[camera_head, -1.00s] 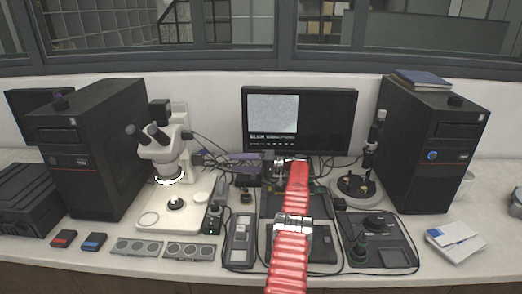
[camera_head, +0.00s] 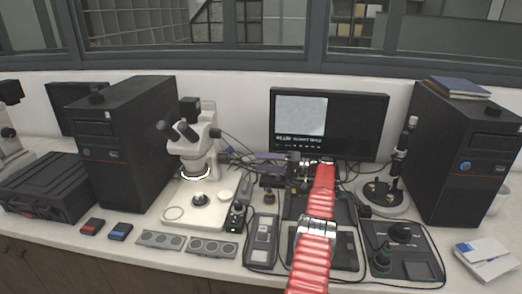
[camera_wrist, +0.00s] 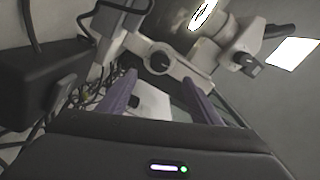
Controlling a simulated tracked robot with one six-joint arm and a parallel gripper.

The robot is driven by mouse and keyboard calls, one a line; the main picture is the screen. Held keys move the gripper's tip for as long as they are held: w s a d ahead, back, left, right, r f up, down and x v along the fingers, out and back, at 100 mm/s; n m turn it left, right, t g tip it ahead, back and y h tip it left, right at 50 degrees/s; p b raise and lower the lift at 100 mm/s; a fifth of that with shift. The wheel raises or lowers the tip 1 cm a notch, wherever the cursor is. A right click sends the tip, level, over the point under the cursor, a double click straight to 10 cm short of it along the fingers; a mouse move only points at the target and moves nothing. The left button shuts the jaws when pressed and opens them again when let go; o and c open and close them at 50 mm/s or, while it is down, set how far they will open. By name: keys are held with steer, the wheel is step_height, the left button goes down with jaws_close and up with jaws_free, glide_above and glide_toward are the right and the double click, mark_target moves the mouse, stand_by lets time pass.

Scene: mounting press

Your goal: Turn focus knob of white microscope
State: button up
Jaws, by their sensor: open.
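The white microscope (camera_head: 192,152) stands on its pale base (camera_head: 185,212) left of the monitor. In the wrist view its white arm (camera_wrist: 181,68) carries a dark round knob (camera_wrist: 160,62). The knob shows beyond my fingertips and roughly between them, apart from both. A second dark knob (camera_wrist: 250,66) sits farther right, on the microscope's head side. My gripper (camera_wrist: 161,88) has two purple fingers, spread open with nothing held. In the head view my gripper (camera_head: 270,156) is small, to the right of the microscope, and points toward it.
A monitor (camera_head: 328,124) stands behind my arm. Black computer towers stand left (camera_head: 125,150) and right (camera_head: 462,160). Cables (camera_head: 235,160) lie between the microscope and my gripper. A small dark controller (camera_head: 236,216) stands at the base's right edge. Another white instrument (camera_head: 12,145) shows far left.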

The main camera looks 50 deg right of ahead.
mark_target(229, 157)
steer(key=m, duration=2.1)
steer(key=w+m+h, duration=0.1)
steer(key=m, duration=0.9)
steer(key=shift+a+r, duration=0.25)
steer(key=shift+r, duration=0.15)
steer(key=x, duration=1.4)
steer(key=shift+r, duration=0.15)
